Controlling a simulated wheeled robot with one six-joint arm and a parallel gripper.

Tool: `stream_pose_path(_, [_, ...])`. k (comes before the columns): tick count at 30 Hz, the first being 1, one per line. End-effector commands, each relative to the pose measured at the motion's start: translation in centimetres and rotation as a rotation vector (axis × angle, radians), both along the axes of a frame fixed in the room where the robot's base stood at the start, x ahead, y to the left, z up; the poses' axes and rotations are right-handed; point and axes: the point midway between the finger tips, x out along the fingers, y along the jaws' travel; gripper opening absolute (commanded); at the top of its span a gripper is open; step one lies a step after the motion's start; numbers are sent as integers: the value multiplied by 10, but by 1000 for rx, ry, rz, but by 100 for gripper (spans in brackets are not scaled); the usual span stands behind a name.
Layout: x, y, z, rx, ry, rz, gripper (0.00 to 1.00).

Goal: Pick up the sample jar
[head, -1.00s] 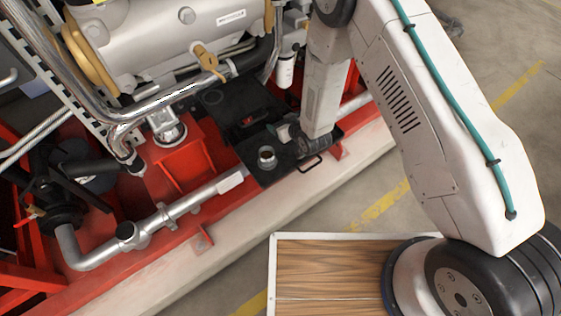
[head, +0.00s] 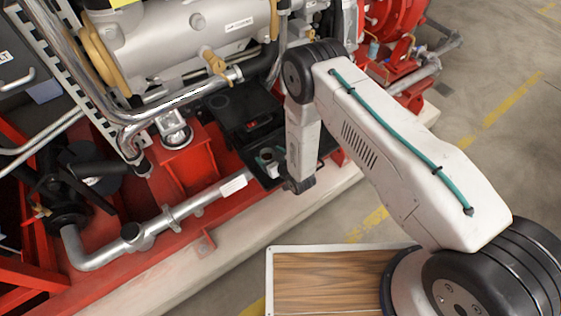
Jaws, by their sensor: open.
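The sample jar (head: 266,154) is a small, short vessel with a pale round top. It stands on the black tray (head: 262,180) beside the engine, close to the tray's front edge. My gripper (head: 273,164) is low over the tray at the end of my arm, pointing left, right at the jar. Its jaws are open. The fingers and the jar overlap in this view and are small, so I cannot tell whether they touch or whether the jar is between them.
A dark box with a red mark (head: 252,124) sits behind the jar. A silver pipe (head: 190,207) runs along the red frame at left. The engine (head: 190,45) rises behind. A wood-topped panel (head: 320,285) is in front; the floor at right is clear.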

Motion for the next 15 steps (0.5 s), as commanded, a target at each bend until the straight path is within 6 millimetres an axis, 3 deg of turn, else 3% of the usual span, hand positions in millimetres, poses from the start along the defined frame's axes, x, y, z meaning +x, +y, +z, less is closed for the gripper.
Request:
stream_pose_path(10, [7,5,-4,-1,1,0,75])
stream_pose_path(15, [7,4,-4,-1,1,-1,27])
